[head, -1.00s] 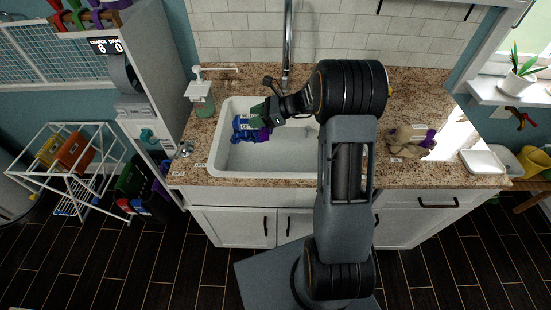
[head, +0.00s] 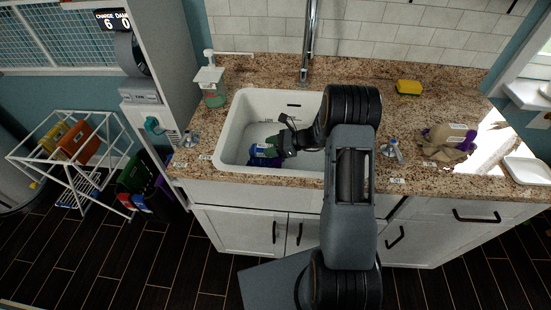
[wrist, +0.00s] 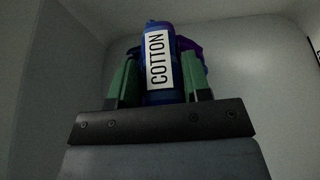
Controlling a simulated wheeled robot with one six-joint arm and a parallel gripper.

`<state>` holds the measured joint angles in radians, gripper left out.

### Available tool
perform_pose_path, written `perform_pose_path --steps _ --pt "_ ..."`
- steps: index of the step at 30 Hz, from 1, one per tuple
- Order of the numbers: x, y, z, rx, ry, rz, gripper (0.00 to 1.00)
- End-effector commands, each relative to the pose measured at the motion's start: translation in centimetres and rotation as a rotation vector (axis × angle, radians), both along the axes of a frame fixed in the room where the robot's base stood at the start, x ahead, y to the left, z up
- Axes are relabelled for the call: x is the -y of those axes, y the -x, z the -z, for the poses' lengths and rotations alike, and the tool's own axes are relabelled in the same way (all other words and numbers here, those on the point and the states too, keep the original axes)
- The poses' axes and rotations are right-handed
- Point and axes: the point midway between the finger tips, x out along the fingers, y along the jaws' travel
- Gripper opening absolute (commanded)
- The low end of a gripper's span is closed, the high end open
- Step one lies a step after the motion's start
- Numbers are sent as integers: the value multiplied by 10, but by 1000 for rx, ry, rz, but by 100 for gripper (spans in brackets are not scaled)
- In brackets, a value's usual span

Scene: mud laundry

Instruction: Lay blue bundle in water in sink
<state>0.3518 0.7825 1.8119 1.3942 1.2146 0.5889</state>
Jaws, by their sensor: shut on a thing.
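The blue bundle (head: 262,157) is low inside the white sink (head: 232,128), near its front wall in the head view. In the wrist view the blue bundle (wrist: 152,30) carries a white COTTON label, and some purple shows behind it. My gripper (head: 276,149) reaches down into the sink. In the wrist view the green fingers of my gripper (wrist: 158,82) are shut on the bundle from both sides. I cannot tell whether the bundle touches the sink floor or water; my arm hides part of the sink.
The faucet (head: 308,45) rises behind the sink. A soap bottle (head: 214,90) stands at the back left. A yellow sponge (head: 408,87), a tan and purple bundle (head: 452,140) and a white dish (head: 527,170) lie on the counter to the right.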

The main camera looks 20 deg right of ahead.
Motion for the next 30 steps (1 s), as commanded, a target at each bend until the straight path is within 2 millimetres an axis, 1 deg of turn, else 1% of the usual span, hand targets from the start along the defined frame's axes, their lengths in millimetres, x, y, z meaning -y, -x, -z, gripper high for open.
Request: perform_pose_path --steps 1,3,8,12,15,18,25,29,30 --pt "0 0 7 -2 -1 0 7" --pt "-1 0 13 -1 -1 -1 7" --pt "-1 0 24 -1 0 -3 7" --pt "-2 0 42 -2 -2 -3 7" --pt "-2 0 52 1 -1 -4 7" --pt "-2 0 56 1 -1 -4 7" --pt "-2 0 56 1 1 -4 7" --pt "-2 0 60 1 0 -5 7" --pt "-2 0 60 1 0 -5 45"
